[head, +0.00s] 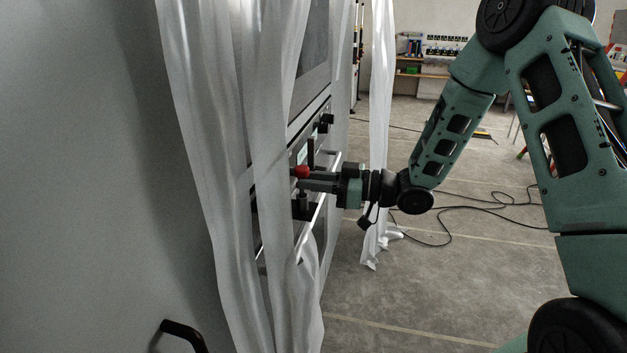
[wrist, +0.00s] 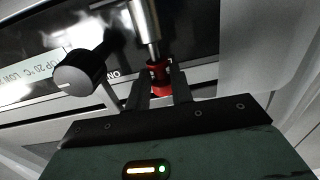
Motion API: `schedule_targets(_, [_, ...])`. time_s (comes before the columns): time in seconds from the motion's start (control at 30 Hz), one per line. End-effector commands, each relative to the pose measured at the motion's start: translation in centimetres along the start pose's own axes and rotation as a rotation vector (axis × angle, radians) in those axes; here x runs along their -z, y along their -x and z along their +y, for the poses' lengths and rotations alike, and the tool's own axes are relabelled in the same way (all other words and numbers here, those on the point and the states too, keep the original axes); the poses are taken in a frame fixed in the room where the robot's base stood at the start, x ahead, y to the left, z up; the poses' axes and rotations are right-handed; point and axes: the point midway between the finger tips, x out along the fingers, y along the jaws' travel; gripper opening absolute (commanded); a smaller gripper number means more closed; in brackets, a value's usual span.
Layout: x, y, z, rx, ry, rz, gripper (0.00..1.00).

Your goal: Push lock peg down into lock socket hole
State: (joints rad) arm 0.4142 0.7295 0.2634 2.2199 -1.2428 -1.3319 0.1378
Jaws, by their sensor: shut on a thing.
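The lock peg's red part (wrist: 159,76) sits between the fingertips of my gripper (wrist: 160,88) in the wrist view, and my gripper is shut on it. A shiny metal cylinder (wrist: 145,27) lines up with the red part on the side away from my palm. I cannot tell whether the cylinder belongs to the peg or to the socket. In the head view the red part (head: 300,171) shows at the tip of my gripper (head: 312,181), close to the machine front. A dark upright piece (head: 304,200) is just below it. The socket hole is hidden.
A long metal handle bar (head: 312,226) runs below my gripper. White strip curtains (head: 205,150) hang in front of the machine. Cables (head: 445,225) lie on the floor.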

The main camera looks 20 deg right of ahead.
Motion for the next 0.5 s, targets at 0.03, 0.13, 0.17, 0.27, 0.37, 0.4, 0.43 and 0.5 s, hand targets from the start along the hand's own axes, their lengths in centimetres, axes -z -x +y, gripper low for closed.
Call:
schedule_targets(0.03, [-0.2, 0.0, 0.0, 0.0, 0.0, 0.0, 0.01])
schedule_targets(0.13, [-0.5, 0.0, 0.0, 0.0, 0.0, 0.0, 0.01])
schedule_targets(0.17, [-0.5, 0.0, 0.0, 0.0, 0.0, 0.0, 0.01])
schedule_targets(0.27, [-0.8, 0.0, 0.0, 0.0, 0.0, 0.0, 0.01])
schedule_targets(0.37, [-1.0, 0.0, 0.0, 0.0, 0.0, 0.0, 0.01])
schedule_targets(0.4, [-1.1, 0.0, 0.0, 0.0, 0.0, 0.0, 0.01])
schedule_targets(0.43, [-1.2, 0.0, 0.0, 0.0, 0.0, 0.0, 0.01])
schedule_targets(0.5, [-1.3, 0.0, 0.0, 0.0, 0.0, 0.0, 0.01])
